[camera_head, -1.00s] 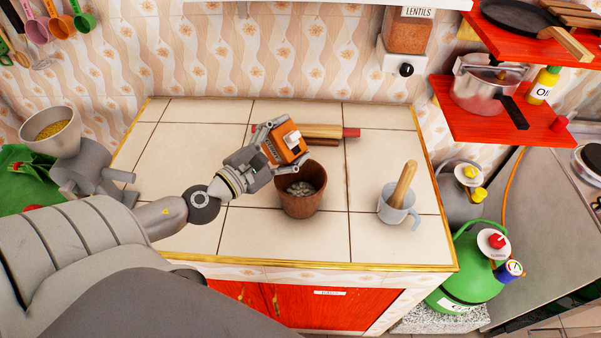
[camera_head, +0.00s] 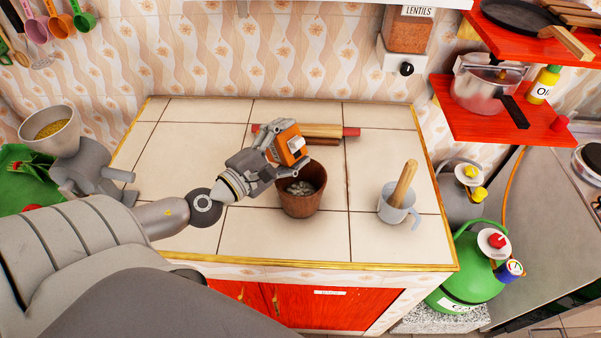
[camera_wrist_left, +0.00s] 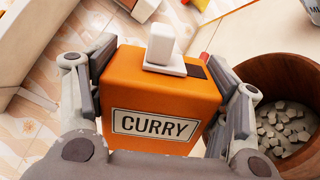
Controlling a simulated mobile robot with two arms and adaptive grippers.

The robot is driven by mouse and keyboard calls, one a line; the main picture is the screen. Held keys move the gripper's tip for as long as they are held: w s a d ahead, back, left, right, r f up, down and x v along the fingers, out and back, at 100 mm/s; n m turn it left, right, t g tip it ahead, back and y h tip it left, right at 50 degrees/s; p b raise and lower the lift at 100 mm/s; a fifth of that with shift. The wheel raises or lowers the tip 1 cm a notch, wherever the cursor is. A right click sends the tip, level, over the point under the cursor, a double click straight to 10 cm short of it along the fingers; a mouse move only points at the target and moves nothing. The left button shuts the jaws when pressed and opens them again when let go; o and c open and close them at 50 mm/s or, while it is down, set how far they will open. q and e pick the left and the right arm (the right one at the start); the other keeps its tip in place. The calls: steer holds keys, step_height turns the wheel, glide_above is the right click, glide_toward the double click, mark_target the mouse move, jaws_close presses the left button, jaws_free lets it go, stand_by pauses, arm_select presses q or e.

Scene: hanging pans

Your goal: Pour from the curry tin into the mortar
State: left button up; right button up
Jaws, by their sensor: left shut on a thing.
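The curry tin (camera_head: 290,148) is an orange box with a white cap and a dark slot on top. My left gripper (camera_head: 283,146) is shut on it and holds it above the back left rim of the mortar. In the left wrist view the tin (camera_wrist_left: 165,90) sits between both fingers, with its CURRY label facing the camera. The mortar (camera_head: 301,201) is a brown wooden cup upright on the tiled counter, with pale chunks inside. It also shows at the right of the left wrist view (camera_wrist_left: 262,72). The tin looks slightly tilted. My right gripper is not in view.
A rolling pin (camera_head: 325,131) with red ends lies behind the mortar. A grey-white cup (camera_head: 396,208) with a wooden pestle (camera_head: 404,184) stands to the right. A grinder (camera_head: 85,165) is at the left. Tiles between mortar and cup are clear.

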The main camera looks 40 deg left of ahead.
arm_select(q)
steer(key=shift+f, duration=0.1)
steer(key=shift+d+f+m+b, duration=0.2)
steer(key=shift+f+m+b, duration=0.25)
steer(key=shift+m, duration=0.35)
steer(key=shift+d+r+m+p, duration=0.1)
steer(key=shift+r+m+p, duration=0.2)
steer(key=shift+p, duration=0.35)
steer(key=shift+s+d+m+p, duration=0.1)
steer(key=shift+d+m+p, duration=0.05)
steer(key=shift+m+p, duration=0.4)
steer(key=shift+f, duration=0.15)
